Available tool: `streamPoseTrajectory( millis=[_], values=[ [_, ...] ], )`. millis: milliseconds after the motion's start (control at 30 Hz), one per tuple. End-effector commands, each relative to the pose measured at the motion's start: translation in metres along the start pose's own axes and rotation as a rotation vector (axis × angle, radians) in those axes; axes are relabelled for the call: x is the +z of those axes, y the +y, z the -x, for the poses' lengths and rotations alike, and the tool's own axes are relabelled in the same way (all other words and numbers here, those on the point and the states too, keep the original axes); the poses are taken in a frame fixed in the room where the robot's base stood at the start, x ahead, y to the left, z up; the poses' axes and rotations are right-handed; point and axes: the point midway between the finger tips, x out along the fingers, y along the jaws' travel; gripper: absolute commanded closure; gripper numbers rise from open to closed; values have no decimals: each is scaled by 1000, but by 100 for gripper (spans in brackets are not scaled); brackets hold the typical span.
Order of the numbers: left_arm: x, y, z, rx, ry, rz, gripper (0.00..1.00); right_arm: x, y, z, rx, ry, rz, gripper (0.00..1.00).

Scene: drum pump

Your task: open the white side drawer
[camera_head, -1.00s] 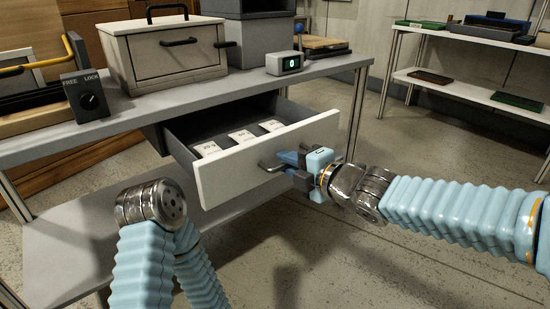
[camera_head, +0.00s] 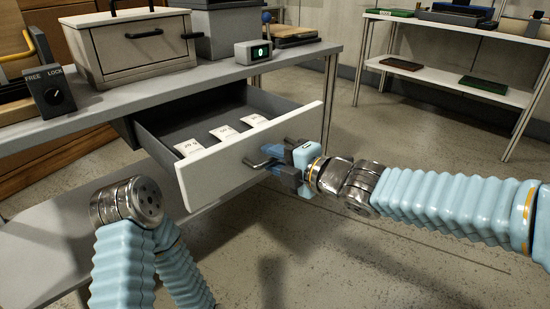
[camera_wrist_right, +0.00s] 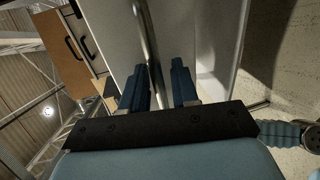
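The white side drawer (camera_head: 222,172) stands pulled out from under the grey bench, its white front facing me. Inside its grey tray lie three white labelled packets (camera_head: 223,132). A metal bar handle (camera_head: 257,163) is on the front; it also shows as a long bar in the right wrist view (camera_wrist_right: 146,35). My right gripper (camera_head: 273,160) is at the handle, its blue fingers spread apart. In the right wrist view the gripper (camera_wrist_right: 158,85) has a clear gap between its fingers, with the bar running into it near the left finger. My left gripper is not in view; only part of that arm shows.
On the bench (camera_head: 200,84) stand a white box (camera_head: 140,50) with black handles, a small display (camera_head: 253,53) and a FREE/LOCK knob box (camera_head: 50,92). A white shelf rack (camera_head: 455,86) stands at the back right. The floor right of the drawer is clear.

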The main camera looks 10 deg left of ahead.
Motion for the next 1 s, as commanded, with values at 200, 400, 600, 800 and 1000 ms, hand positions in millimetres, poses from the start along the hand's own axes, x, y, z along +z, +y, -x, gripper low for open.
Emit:
streamPoseTrajectory(
  millis=[200,400,600,800,1000],
  values=[
    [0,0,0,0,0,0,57,0,1,1,2,0,1,71],
    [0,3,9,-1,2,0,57,1,5,26,4,-3,1,71],
    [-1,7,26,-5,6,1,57,1,7,76,4,-4,2,71],
    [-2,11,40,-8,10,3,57,0,4,118,2,-2,0,71],
    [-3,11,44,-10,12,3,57,0,1,136,1,0,1,71]
  ],
)
